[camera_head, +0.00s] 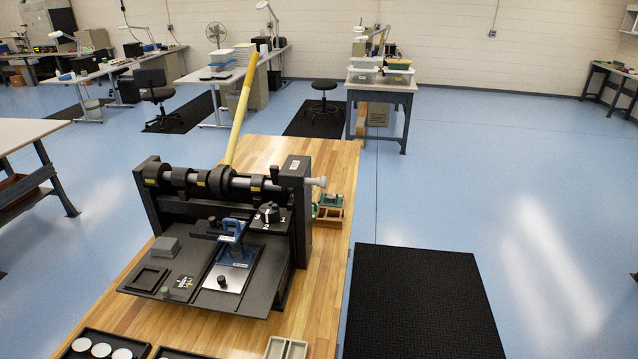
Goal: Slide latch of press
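The badge press (298,200) is a black machine on the wooden bench, with a horizontal shaft of thick black rings along its top. A long pale yellow lever (240,110) rises from the shaft, tilted up to the right. A grey-tipped rod (317,181) sticks out at the right end of the shaft. A blue clamp-like piece (232,230) stands over a silver plate (237,251) on the press's black front bed (195,285). A round black knob (269,212) sits behind it. I cannot tell which part is the latch. My gripper is not in view.
The wooden bench (315,325) carries white discs in a black tray (64,354), a beige divided tray (285,349) and a small wooden box (329,213) right of the press. A black floor mat (422,300) lies right of the bench. Open blue floor surrounds it.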

